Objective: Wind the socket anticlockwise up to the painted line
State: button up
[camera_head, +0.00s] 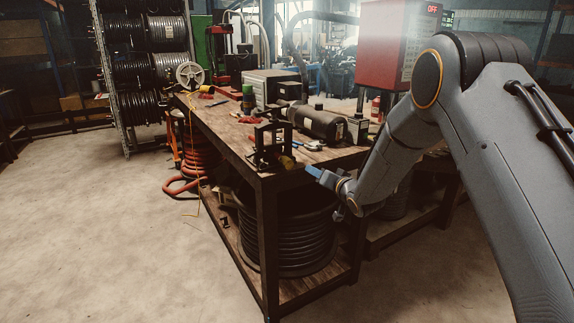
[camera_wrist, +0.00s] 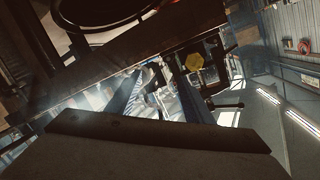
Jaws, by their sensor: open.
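A dark upright fixture (camera_head: 268,148) stands at the near corner of the wooden workbench. In the wrist view, a yellow hexagonal piece (camera_wrist: 195,61) shows on a dark frame; it may be the socket, but I cannot be sure. I cannot make out a painted line in either view. My gripper (camera_head: 314,172) is just right of the bench corner, a little below the fixture and apart from it. In the wrist view, its bluish fingers (camera_wrist: 154,92) stand apart with nothing between them. The yellow piece lies beyond and slightly right of them.
The workbench (camera_head: 228,147) carries a dark cylindrical motor-like unit (camera_head: 320,123), a grey box (camera_head: 272,88) and loose tools. A coil of black hose (camera_head: 288,235) sits on its lower shelf. A red cabinet (camera_head: 385,45) stands behind. The floor at left and front is clear.

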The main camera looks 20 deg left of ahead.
aim_at(289, 165)
jog(key=a+y, duration=0.1)
jog(key=a, duration=0.1)
jog(key=a+y, duration=0.1)
jog(key=a, duration=0.2)
jog(key=s+a+y, duration=0.1)
jog(key=a, duration=0.1)
jog(key=shift+a+n, duration=0.25)
jog(key=shift+n, duration=0.15)
jog(key=shift+p+x, duration=0.9)
jog(key=shift+x, duration=2.8)
jog(key=c, duration=1)
